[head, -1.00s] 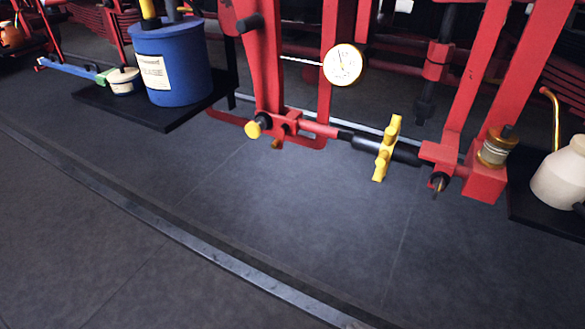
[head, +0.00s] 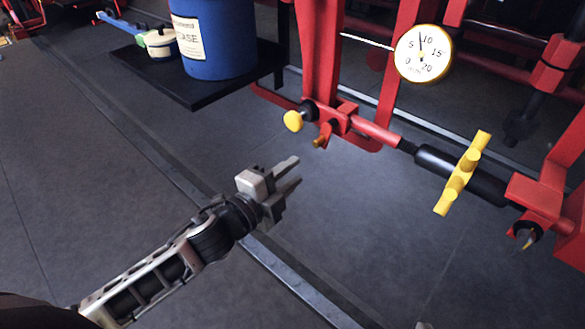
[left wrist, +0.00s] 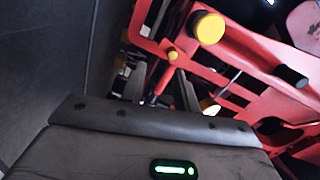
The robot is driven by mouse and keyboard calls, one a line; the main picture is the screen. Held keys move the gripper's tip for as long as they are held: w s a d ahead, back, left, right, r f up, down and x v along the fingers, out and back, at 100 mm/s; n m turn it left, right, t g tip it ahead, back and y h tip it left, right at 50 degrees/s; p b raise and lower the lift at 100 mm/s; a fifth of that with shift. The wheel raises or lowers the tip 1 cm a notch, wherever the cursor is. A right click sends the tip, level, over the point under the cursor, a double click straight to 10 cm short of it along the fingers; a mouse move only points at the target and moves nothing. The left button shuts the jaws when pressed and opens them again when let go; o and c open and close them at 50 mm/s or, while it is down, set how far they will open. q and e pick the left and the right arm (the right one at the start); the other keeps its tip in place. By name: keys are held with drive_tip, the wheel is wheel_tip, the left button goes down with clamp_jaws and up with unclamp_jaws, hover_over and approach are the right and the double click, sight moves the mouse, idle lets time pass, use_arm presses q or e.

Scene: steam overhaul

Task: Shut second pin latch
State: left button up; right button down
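A yellow round knob on a black stem (head: 293,121) sticks out of a red bracket on the red frame; a small brass piece (head: 321,142) hangs below it. A yellow knob (left wrist: 208,27) also shows in the left wrist view, with a smaller yellow-brass one (left wrist: 172,55) beside it. A dark collar with a pointed tip (head: 527,237) sits on the right bracket. I cannot tell which is the second pin latch. My left gripper (head: 297,172) is open and empty, below and apart from the yellow knob. A pale tip (head: 422,325) at the bottom edge may be my right gripper.
A black cylinder (head: 435,162) with a yellow cross handle (head: 463,174) joins the red brackets. A round gauge (head: 423,53) is above. A blue drum (head: 213,38) stands on a black tray (head: 190,88) at upper left. A metal floor strip (head: 295,275) crosses open grey floor.

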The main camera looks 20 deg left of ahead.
sight(315, 145)
use_arm(q)
drive_tip(key=w+m, duration=0.1)
drive_tip(key=w+r+m, duration=0.1)
drive_tip(key=w, duration=0.1)
drive_tip(key=shift+w+d+r+m+h, duration=0.15)
drive_tip(key=shift+r+m+h, duration=0.25)
drive_tip(key=x, duration=0.4)
drive_tip(key=shift+w+b, duration=0.2)
drive_tip(key=shift+b, duration=0.1)
drive_tip(key=shift+w+d, duration=0.2)
drive_tip(key=shift+w, duration=0.25)
use_arm(e)
drive_tip(key=shift+w, duration=0.15)
drive_tip(key=shift+r, duration=0.1)
use_arm(q)
drive_tip(key=shift+c, duration=0.3)
clamp_jaws()
